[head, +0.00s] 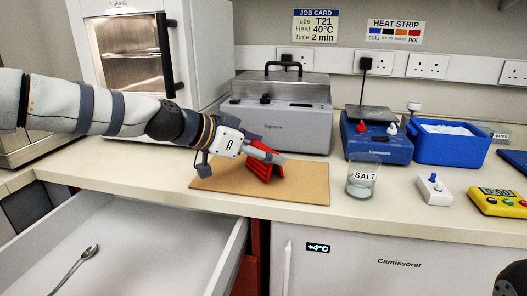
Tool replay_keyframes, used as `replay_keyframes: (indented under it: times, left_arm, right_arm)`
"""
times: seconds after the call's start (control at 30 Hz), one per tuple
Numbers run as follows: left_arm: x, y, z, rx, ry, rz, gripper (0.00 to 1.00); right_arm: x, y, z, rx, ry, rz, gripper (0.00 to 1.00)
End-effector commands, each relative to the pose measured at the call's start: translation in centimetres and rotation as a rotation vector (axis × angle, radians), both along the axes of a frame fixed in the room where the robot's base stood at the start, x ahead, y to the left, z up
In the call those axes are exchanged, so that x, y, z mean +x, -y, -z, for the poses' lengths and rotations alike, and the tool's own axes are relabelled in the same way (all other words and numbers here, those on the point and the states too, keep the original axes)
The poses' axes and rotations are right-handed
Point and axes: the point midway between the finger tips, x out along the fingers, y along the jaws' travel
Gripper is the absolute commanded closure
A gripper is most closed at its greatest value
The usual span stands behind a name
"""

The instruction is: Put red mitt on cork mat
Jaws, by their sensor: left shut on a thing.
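The red mitt (263,170) is tilted over the cork mat (305,187) on the bench. My left gripper (268,155) reaches in from the left and is shut on the red mitt at its upper part. The mitt's lower edge is at or just above the mat; I cannot tell whether it touches. The gripper and arm hide part of the mitt and part of the mat.
A glass beaker labelled SALT (362,180) stands right of the mat. A grey lidded bath (285,112) is behind it. An open drawer (140,240) with a spoon (75,268) is in front at left. A blue tub (446,145) stands further right.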

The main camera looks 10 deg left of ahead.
Motion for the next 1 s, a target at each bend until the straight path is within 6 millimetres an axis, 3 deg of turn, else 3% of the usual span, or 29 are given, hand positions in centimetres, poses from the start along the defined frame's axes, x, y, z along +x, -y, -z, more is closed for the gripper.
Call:
replay_keyframes:
  times: [0.17,0.2,0.3,0.6,0.7,1.0]
  left_arm:
    - [0.0,0.0,0.4,0.000,-0.002,0.000,0.54]
    - [0.0,0.0,0.5,0.000,-0.002,0.000,0.23]
    - [0.0,0.0,0.4,0.001,-0.001,0.000,0.06]
    - [0.0,0.0,0.3,0.000,0.000,0.000,0.06]
    - [-0.2,-0.2,-0.6,0.000,0.004,-0.002,0.06]
    - [-5.2,-5.1,-5.0,-0.002,0.014,-0.002,0.06]
  right_arm:
    - [-0.1,0.0,0.1,0.000,-0.005,0.000,0.68]
    - [-0.2,0.0,0.2,0.000,-0.005,0.000,0.68]
    - [-0.1,0.0,0.1,0.000,-0.004,0.000,0.68]
    - [-0.1,0.0,0.1,0.000,-0.003,0.000,0.68]
    - [0.2,0.0,-0.2,0.000,0.007,0.000,0.68]
    - [2.2,0.0,-2.2,0.001,0.075,0.002,0.68]
